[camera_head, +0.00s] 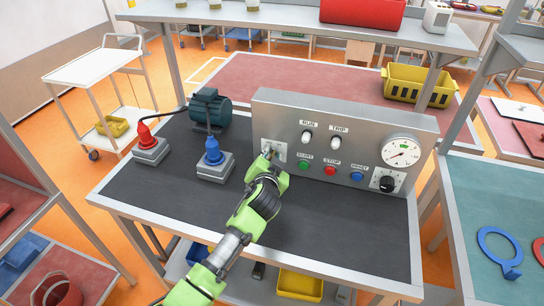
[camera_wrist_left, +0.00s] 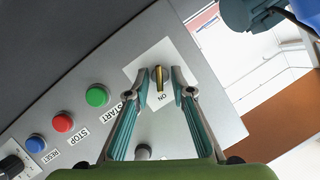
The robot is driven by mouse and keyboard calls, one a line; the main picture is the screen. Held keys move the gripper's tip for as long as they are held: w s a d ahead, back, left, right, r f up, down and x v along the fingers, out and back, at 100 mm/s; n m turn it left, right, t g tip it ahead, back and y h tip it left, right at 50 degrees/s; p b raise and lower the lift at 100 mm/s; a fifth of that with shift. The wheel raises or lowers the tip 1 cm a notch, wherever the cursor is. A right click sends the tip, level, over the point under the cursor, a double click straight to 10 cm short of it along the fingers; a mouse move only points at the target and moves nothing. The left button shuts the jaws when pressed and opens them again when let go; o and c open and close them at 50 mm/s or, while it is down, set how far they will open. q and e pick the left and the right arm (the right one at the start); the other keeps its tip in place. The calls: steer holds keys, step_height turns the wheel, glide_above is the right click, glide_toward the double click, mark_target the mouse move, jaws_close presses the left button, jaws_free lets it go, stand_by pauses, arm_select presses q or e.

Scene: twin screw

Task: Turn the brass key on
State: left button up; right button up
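The brass key (camera_wrist_left: 159,78) sits in a white plate (camera_wrist_left: 137,70) on the grey control panel (camera_head: 352,124). In the left wrist view it is a narrow upright bar with its lower end near the "ON" label. My left gripper (camera_wrist_left: 160,84) is at the panel, its two fingertips on either side of the key. A gap shows between each fingertip and the key, so the gripper is open around it. In the head view my left gripper (camera_head: 270,160) covers part of the plate (camera_head: 280,148), and the key is hard to make out. My right gripper is in neither view.
Right of the plate are green (camera_head: 304,165), red (camera_head: 330,171) and blue (camera_head: 357,177) buttons, two toggles, a gauge (camera_head: 401,153) and a black knob (camera_head: 388,184). Left stand a red plug (camera_head: 145,137), a blue plug (camera_head: 212,152) and a motor (camera_head: 210,108). The dark front bench top is clear.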

arm_select(q)
steer(key=v, duration=1.2)
stand_by(0.6)
